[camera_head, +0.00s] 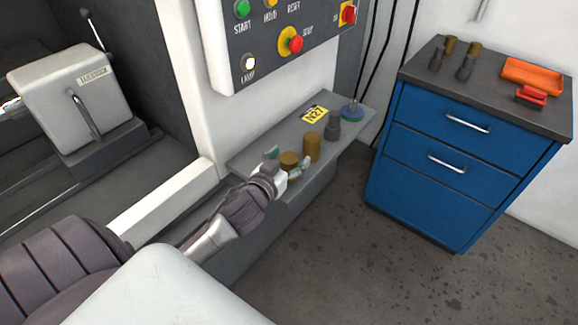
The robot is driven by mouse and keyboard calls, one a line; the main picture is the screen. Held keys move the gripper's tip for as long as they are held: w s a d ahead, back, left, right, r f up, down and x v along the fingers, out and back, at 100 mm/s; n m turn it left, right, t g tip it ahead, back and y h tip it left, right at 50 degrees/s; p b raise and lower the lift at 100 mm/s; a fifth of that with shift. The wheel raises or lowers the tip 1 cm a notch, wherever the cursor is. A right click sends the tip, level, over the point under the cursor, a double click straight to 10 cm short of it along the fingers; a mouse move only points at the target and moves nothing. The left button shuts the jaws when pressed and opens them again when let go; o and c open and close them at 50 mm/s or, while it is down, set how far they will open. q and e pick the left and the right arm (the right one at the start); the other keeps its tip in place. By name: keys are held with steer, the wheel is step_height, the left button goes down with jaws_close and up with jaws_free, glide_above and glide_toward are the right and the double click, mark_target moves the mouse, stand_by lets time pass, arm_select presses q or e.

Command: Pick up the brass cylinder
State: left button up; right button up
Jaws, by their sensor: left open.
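Two brass cylinders stand upright on the grey ledge (262,151) of the machine: a shorter one (289,159) and a taller one (311,146) just behind it to the right. My left gripper (287,163) reaches in from the lower left and is open. Its two fingertips show on either side of the shorter cylinder, one to the left and one to the right. I cannot tell whether they touch it. The lower part of this cylinder is hidden by the gripper. My right gripper is not in view.
A dark stepped part (332,126), a blue-based part (351,112) and a yellow label (314,114) are farther along the ledge. A control panel (284,62) hangs above. A blue drawer cabinet (435,150) at right bears several parts, an orange tray (532,75) and a red item (531,96).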

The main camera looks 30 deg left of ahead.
arm_select(q)
jaws_close()
steer(key=shift+r, duration=0.2)
stand_by(0.3)
steer(key=shift+r, duration=0.1)
